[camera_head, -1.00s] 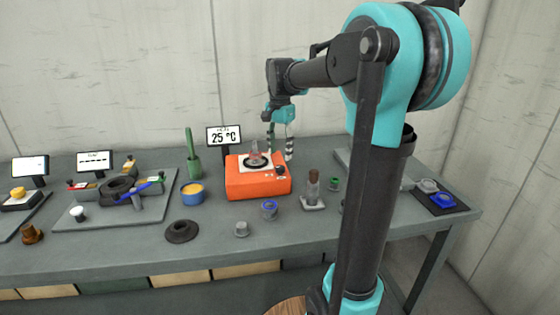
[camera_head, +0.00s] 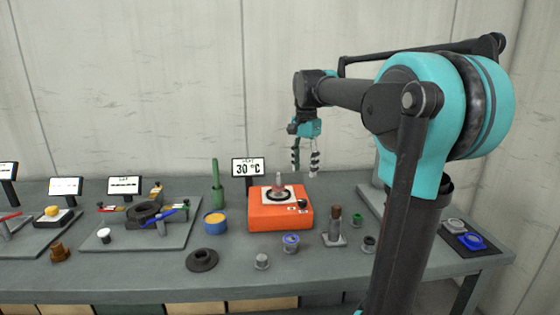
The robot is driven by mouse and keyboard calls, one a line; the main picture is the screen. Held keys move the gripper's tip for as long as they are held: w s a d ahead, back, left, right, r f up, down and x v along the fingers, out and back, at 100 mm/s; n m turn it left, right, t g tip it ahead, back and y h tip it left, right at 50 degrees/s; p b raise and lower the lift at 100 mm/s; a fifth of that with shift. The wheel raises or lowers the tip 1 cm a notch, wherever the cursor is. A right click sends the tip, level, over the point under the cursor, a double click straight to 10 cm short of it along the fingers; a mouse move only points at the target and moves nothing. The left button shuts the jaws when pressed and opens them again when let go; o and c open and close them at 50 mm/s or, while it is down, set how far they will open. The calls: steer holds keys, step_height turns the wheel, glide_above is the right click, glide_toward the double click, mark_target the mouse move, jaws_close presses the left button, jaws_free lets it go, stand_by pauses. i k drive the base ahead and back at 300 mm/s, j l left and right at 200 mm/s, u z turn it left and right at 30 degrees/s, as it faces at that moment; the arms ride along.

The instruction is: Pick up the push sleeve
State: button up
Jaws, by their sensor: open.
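I cannot tell for sure which part is the push sleeve. Candidates are a small grey cylindrical cup (camera_head: 261,261) at the table's front and a brown-topped upright cylinder (camera_head: 336,218) on a small grey base. A small pinkish-grey upright piece (camera_head: 280,184) also stands on the disc of the orange heater (camera_head: 280,218). My gripper (camera_head: 305,170) is open and empty, fingers pointing down, above the heater's back right and apart from the parts.
A display (camera_head: 248,167) reads 30 °C. A black flanged ring (camera_head: 202,260), blue-rimmed cup (camera_head: 290,243), yellow-filled blue tub (camera_head: 215,222) and green-handled tool (camera_head: 217,186) stand around the heater. A jack fixture (camera_head: 145,222) is left; a dark mat with blue part (camera_head: 471,241) right.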

mark_target(335, 220)
steer(key=k, duration=0.95)
